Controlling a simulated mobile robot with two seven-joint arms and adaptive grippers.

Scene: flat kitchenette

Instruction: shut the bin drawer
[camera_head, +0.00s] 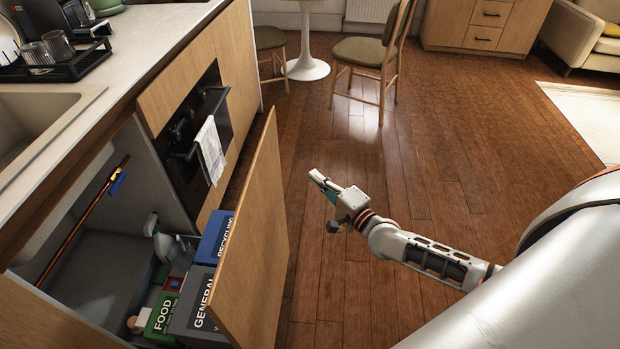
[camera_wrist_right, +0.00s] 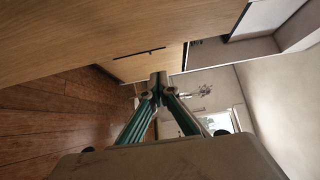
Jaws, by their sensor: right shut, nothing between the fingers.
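The bin drawer (camera_head: 262,245) stands pulled out from under the sink counter, its wooden front facing the room. Inside it are a blue recycling bin (camera_head: 213,238), a grey general bin (camera_head: 190,310) and a green food bin (camera_head: 161,313). My right gripper (camera_head: 316,177) is shut and empty. It is to the right of the drawer front in the head view, apart from it. In the right wrist view the closed fingertips (camera_wrist_right: 158,80) show below a broad wooden panel. My left gripper is not in view.
The sink counter (camera_head: 120,60) runs along the left, with an oven (camera_head: 192,130) and hanging towel (camera_head: 210,150) below it. A chair (camera_head: 367,55) and a round table stand at the back. The wooden floor (camera_head: 440,170) right of the drawer is open.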

